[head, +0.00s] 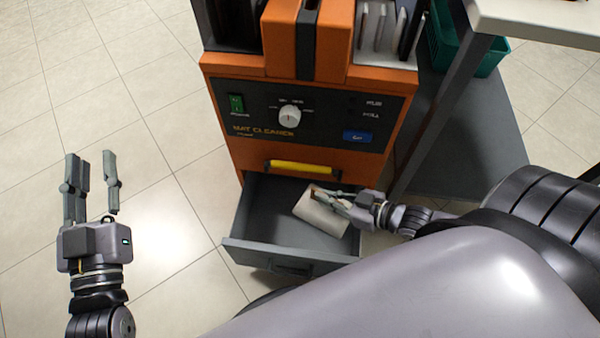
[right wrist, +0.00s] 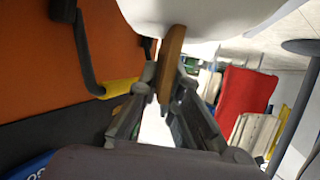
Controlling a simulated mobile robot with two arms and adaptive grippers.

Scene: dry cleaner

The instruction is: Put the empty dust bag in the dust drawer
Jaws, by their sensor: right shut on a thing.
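The dust drawer (head: 262,256) is pulled open at the bottom of the orange mat cleaner (head: 250,163). The white dust bag (head: 322,215) is inside the drawer's outline, toward its right side; I cannot tell whether it touches the drawer floor. My right gripper (head: 335,198) is shut on the bag's brown edge. In the right wrist view the fingers (right wrist: 160,85) pinch this brown strip (right wrist: 173,55), with the white bag body (right wrist: 195,15) beyond. My left gripper (head: 93,170) is open and empty over the floor at the left.
A yellow handle (head: 302,167) sticks out from the machine's front just above the drawer. A grey table leg (head: 436,115) and a green crate (head: 488,58) stand to the right. The tiled floor at the left is clear. The wrist view also shows a red item (right wrist: 245,100).

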